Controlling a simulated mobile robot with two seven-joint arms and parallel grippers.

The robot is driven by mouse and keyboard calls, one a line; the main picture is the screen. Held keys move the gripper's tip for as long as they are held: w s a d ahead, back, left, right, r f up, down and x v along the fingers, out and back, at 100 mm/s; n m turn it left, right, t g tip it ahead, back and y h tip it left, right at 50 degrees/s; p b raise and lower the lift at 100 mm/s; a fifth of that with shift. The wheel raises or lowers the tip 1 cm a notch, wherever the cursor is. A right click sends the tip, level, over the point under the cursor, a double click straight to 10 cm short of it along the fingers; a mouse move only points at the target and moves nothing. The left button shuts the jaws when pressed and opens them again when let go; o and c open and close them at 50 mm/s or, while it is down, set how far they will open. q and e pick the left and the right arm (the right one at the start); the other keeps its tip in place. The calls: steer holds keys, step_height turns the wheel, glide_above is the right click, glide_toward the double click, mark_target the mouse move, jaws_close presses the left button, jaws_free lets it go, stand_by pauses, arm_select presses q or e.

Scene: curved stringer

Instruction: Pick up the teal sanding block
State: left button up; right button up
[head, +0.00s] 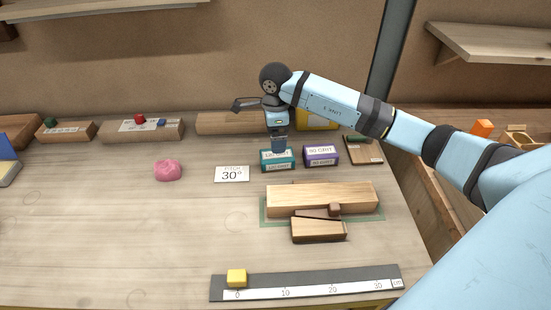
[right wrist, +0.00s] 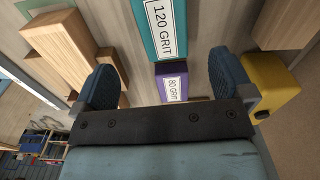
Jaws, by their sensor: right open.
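The teal sanding block (head: 278,166) lies on the bench right of the pitch card and shows a 120 GRIT label. My right gripper (head: 279,143) is directly over it, pointing down, with its fingertips at or just above its top; I cannot tell whether they touch. In the right wrist view the teal block (right wrist: 150,45) is ahead of the two fingers (right wrist: 165,85), which stand wide apart with nothing gripped. A purple sanding block (head: 321,155) marked 80 GRIT sits right beside the teal one; it also shows in the right wrist view (right wrist: 172,87). My left gripper is not in view.
A wooden block assembly (head: 322,197) lies in front on a green mat. A yellow object (head: 318,119) stands behind the sanding blocks, and a wooden tile (head: 363,150) lies to the right. A pink lump (head: 167,170) and the pitch card (head: 232,174) are left. The front-left bench is clear.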

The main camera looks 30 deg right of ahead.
mark_target(277, 156)
step_height(277, 156, down, 4)
steer(key=shift+r, duration=0.1)
steer(key=f, duration=0.5)
steer(key=shift+w+d+f+p, duration=0.1)
steer(key=shift+d+f+p, duration=0.05)
steer(key=shift+d+p, duration=0.15)
steer(key=shift+c, duration=0.5)
steer(key=c, duration=1)
